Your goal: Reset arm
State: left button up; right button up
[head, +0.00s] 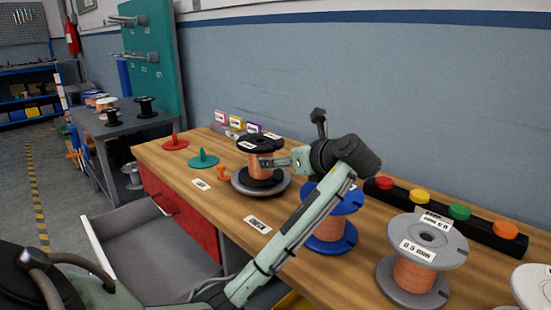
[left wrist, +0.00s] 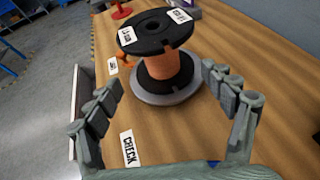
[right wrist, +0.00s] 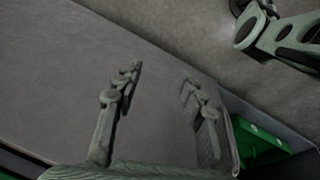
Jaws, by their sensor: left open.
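My left arm reaches over the workbench in the head view, with my left gripper (head: 272,161) at the black spool of copper wire (head: 262,143). This spool stands upright on a round grey base. In the left wrist view the spool (left wrist: 160,48) is straight ahead, between and beyond the spread fingers of my left gripper (left wrist: 160,82). The gripper is open, and I see no finger closed on the spool. My right gripper (right wrist: 158,80) is open and empty over a plain grey surface in the right wrist view. It is not identifiable in the head view.
A blue spool (head: 330,235) stands partly behind my left forearm, with a grey spool (head: 414,272) to its right. A black bar with coloured buttons (head: 460,212) lies along the wall. An open drawer (head: 150,250) juts out at the front. A green bin (right wrist: 258,145) is beside my right gripper.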

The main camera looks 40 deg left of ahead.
pick_arm(q)
jog(key=shift+s+d+r, duration=0.1)
jog(key=shift+s+d, duration=0.05)
jog(key=shift+d, duration=0.2)
jog(key=shift+a, duration=0.1)
jog(key=x, duration=1.1)
jog(key=shift+a, duration=0.4)
